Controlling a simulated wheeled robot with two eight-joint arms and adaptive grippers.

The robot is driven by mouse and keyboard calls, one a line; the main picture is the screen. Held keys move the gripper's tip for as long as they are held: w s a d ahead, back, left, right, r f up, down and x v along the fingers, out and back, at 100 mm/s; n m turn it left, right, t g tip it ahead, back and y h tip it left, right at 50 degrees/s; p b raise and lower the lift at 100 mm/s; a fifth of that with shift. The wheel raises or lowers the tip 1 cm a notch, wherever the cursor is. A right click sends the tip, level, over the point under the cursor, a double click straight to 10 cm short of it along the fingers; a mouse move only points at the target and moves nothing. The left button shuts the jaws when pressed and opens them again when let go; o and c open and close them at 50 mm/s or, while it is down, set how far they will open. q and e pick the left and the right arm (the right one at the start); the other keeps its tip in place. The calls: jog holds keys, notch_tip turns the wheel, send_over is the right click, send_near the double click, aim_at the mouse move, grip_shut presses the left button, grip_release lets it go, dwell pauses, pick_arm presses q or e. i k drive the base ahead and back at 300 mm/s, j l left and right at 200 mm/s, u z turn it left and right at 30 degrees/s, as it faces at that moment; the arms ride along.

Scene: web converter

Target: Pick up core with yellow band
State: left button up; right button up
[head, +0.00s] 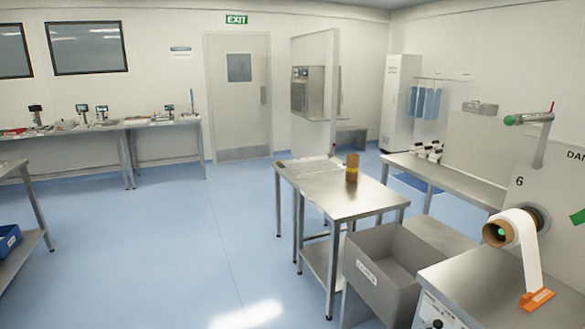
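A brown cardboard core (352,160) with a yellow band around it stands upright near the back right part of a steel table (345,198). Nothing touches it except the tabletop. Neither of my grippers shows in the head view.
A grey bin (367,279) with a label stands in front of the table. To its right, a machine holds a white roll on a core (496,233), with an orange piece (537,299) below. A steel bench (446,178) stands behind. The blue floor at left centre is clear.

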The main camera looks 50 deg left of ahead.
aim_at(353, 160)
jog(key=u, duration=1.25)
jog(key=z, duration=0.4)
jog(key=i+j+z, duration=0.65)
jog(key=z, duration=0.15)
jog(key=i+j, duration=0.15)
jog(key=j, duration=0.2)
jog(key=i+j+z, duration=0.1)
jog(key=j, duration=0.25)
jog(key=i+j, duration=0.25)
jog(key=i+j+z, duration=0.1)
jog(key=j, duration=0.4)
jog(key=i+j, duration=0.2)
jog(key=j, duration=0.15)
jog(key=i+j+z, duration=0.1)
jog(key=j, duration=0.25)
jog(key=i+j, duration=0.2)
jog(key=j, duration=0.2)
jog(key=i+j+z, duration=0.1)
jog(key=j, duration=0.3)
jog(key=i+j, duration=0.15)
jog(key=j, duration=0.25)
jog(key=i+j, duration=0.15)
jog(key=j, duration=0.2)
jog(key=i+j, duration=0.15)
jog(key=j, duration=0.25)
